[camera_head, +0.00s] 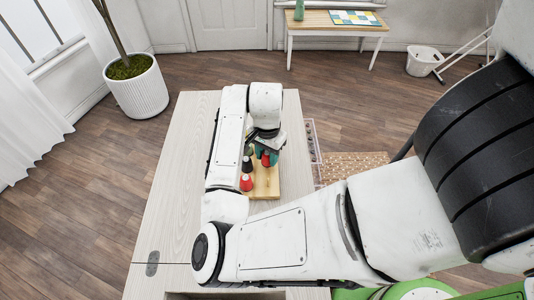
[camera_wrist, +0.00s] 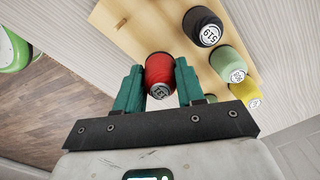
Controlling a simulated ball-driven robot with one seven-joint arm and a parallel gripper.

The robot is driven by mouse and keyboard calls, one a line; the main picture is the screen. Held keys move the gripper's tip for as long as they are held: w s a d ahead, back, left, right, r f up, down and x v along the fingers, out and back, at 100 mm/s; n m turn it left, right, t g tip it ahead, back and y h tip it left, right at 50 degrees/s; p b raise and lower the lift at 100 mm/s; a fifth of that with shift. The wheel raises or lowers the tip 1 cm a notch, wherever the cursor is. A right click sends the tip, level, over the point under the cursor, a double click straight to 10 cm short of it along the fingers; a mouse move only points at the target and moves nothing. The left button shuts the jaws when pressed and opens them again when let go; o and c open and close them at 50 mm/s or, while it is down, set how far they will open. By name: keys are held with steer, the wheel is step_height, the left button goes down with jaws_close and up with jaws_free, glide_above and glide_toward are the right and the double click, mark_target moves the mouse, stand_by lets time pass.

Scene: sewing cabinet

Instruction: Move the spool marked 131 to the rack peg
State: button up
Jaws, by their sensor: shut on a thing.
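The red spool marked 131 (camera_wrist: 160,72) is between the two teal fingers of my gripper (camera_wrist: 160,85) in the wrist view, its label facing the camera. My gripper is shut on it. The wooden rack (camera_wrist: 135,22) lies behind the spool in that view; I cannot tell whether the spool touches it. A small bare peg (camera_wrist: 120,23) seems to show on its left part. In the head view the rack (camera_head: 266,188) lies on the pale cabinet top, and my gripper (camera_head: 265,158) is over its far part, partly hidden by my arm.
The rack bears a black spool marked 519 (camera_wrist: 203,27), a green spool (camera_wrist: 229,65) and a yellow spool (camera_wrist: 246,93). Another red spool (camera_head: 246,183) stands at its near left. A clear-sided tray (camera_head: 313,150) is right of the cabinet top (camera_head: 180,170), whose left part is clear.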

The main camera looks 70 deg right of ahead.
steer(key=shift+f+b, duration=0.3)
steer(key=shift+f, duration=0.3)
steer(key=o, duration=1.1)
steer(key=shift+r, duration=0.1)
step_height(320, 180, up, 11)
steer(key=shift+f, duration=0.2)
